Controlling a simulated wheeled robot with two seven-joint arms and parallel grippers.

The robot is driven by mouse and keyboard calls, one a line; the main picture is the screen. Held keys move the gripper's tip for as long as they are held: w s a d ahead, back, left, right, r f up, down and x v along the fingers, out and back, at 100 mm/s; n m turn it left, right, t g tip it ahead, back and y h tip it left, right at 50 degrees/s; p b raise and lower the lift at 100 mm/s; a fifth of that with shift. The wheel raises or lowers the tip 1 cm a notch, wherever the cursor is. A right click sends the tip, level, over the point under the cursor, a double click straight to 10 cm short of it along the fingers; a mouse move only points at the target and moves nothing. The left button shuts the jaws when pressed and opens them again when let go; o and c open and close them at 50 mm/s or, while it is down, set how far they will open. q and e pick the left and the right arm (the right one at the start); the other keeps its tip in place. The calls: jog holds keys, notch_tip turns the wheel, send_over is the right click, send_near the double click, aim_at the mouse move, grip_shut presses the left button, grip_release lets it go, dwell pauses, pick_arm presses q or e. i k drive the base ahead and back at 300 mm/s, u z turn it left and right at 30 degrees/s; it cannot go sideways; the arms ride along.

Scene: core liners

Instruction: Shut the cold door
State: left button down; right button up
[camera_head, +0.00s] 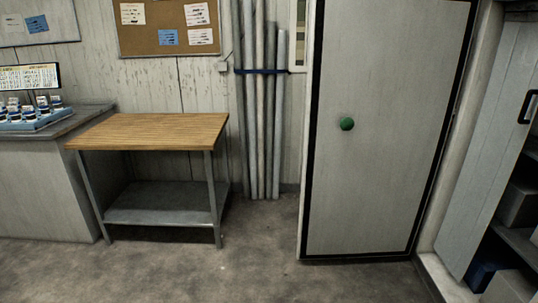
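A tall pale door panel (385,190) with a black seal strip around its edges stands right of centre, its broad face towards me. A round green knob (347,124) sits on that face, left of its middle. The top of the panel is cut off by the picture. The panel looks swung open beside a pale upright frame (458,140) on its right, though the hinges cannot be made out. Neither of my grippers shows in the head view.
A wood-topped table (150,131) with a lower shelf stands at left, beside a grey counter (45,185). Strapped grey tubes (258,120) lean on the wall. At far right are a grey panel (490,150), a black handle (527,107) and shelved boxes. The middle floor (230,270) is clear.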

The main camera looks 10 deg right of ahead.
aim_at(396, 68)
jog(key=u, duration=0.45)
jog(key=i, duration=2.05)
jog(key=z, duration=0.95)
jog(key=i, duration=1.15)
jog(key=z, duration=1.35)
jog(key=i, duration=0.2)
jog(key=z, duration=0.1)
